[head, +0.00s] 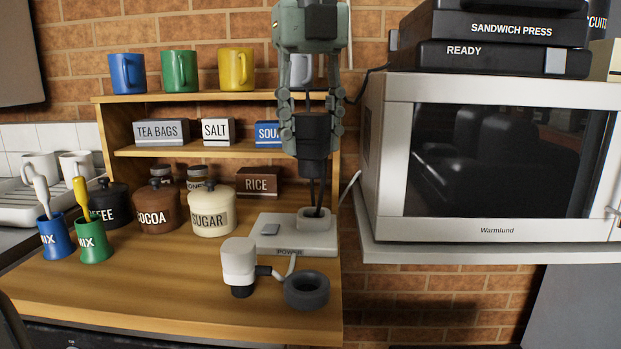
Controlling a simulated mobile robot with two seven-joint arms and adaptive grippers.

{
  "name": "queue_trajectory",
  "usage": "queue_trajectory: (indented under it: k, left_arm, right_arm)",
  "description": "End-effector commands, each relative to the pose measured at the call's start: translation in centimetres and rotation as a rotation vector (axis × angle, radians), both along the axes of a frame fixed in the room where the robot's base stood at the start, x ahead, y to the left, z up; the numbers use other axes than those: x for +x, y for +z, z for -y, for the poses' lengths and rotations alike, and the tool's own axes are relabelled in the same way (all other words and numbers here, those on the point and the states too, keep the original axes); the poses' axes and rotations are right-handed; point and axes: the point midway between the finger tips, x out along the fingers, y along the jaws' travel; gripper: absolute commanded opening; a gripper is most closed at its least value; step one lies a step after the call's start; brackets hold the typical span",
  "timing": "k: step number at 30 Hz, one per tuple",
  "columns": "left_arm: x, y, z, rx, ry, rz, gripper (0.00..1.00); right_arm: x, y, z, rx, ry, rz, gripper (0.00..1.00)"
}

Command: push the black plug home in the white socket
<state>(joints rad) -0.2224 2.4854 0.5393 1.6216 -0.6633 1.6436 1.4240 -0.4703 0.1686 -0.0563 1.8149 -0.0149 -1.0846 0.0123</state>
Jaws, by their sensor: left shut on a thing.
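My left gripper (311,135) comes down from the top with its two fingers shut on the black plug (313,165). The plug is upright, its body above the white socket (317,222). Thin dark prongs run from the plug's underside down to the socket's opening; I cannot tell how far they go in. The socket sits on a white block (285,238) marked POWER on the wooden counter. My right gripper is not in view.
A white adapter (239,261) and a dark grey ring (307,290) lie in front of the block. Canisters, including sugar (213,210), stand left. A shelf (185,97) with mugs is behind. A microwave (495,155) is close on the right.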

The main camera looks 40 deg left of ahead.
Motion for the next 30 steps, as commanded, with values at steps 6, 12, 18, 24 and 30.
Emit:
queue_trajectory:
  k: [6,12,18,24,30]
  left_arm:
    - [7.4,-2.5,-3.8,-0.019,0.216,-0.011,0.10]
    - [12.5,-5.5,-7.5,-0.002,0.388,-0.007,0.10]
    - [14.4,-7.0,-9.3,0.012,0.460,0.000,0.10]
    - [14.5,-7.7,-9.5,0.013,0.466,0.000,0.10]
    - [14.4,-9.1,-9.5,0.013,0.465,-0.002,0.10]
  right_arm:
    - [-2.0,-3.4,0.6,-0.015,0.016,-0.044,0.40]
    - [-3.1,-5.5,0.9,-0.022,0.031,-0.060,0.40]
    - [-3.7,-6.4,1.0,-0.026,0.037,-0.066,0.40]
    - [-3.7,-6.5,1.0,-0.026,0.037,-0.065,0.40]
    - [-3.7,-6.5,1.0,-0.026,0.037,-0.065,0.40]
